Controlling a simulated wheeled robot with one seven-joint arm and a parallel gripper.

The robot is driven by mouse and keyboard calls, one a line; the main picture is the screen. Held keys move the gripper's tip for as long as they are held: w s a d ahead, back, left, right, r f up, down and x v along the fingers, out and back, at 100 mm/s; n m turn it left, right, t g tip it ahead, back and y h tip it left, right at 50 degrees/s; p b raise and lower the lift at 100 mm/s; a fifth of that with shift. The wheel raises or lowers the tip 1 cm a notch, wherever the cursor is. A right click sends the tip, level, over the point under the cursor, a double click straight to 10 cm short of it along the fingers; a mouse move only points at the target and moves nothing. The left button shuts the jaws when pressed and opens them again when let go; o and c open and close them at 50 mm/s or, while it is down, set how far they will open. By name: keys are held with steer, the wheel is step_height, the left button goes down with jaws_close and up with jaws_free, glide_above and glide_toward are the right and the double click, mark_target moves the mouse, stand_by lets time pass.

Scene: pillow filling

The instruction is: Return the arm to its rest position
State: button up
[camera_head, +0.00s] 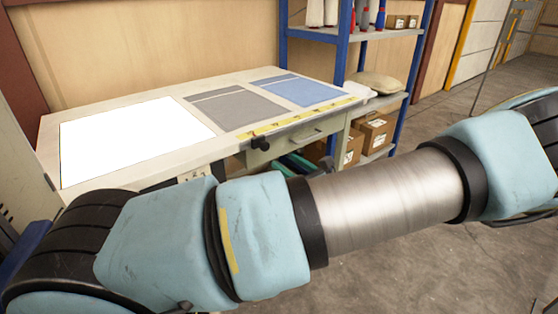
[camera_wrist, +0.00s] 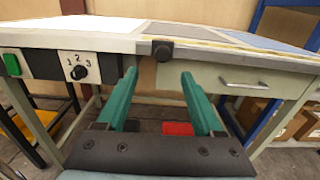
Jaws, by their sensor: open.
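My gripper (camera_wrist: 160,100) shows in the wrist view with its two green fingers spread apart and nothing between them. It points toward the front of the worktable (camera_head: 50,150), below the tabletop edge.
On the table lie a white panel (camera_head: 130,135), a grey cloth (camera_head: 235,107) and a blue cloth (camera_head: 302,90). A black knob (camera_wrist: 162,49) sits at the table edge. A blue shelf rack (camera_head: 343,50) with boxes (camera_head: 372,135) stands right. Open floor (camera_head: 410,245) lies in front.

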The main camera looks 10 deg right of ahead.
steer(key=shift+s+d, duration=0.2)
steer(key=shift+s, duration=0.35)
steer(key=s+a+f+n+g+y, duration=0.1)
steer(key=s+a+n+g, duration=0.2)
steer(key=a+n+g, duration=0.5)
steer(key=s+a+n+g+y, duration=0.1)
steer(key=s+a+n+g, duration=0.1)
steer(key=a+n+g, duration=0.65)
steer(key=s+a+r+n+t+h+p, duration=0.1)
steer(key=s+a+r+n+h, duration=0.2)
steer(key=a+r+n+h, duration=0.5)
steer(key=shift+s+r+n+t+h+p, duration=0.35)
steer(key=shift+r+n+h, duration=0.55)
steer(key=shift+r+n, duration=1.4)
steer(key=shift+o, duration=0.4)
steer(key=shift+f+n, duration=0.35)
steer(key=shift+f, duration=0.05)
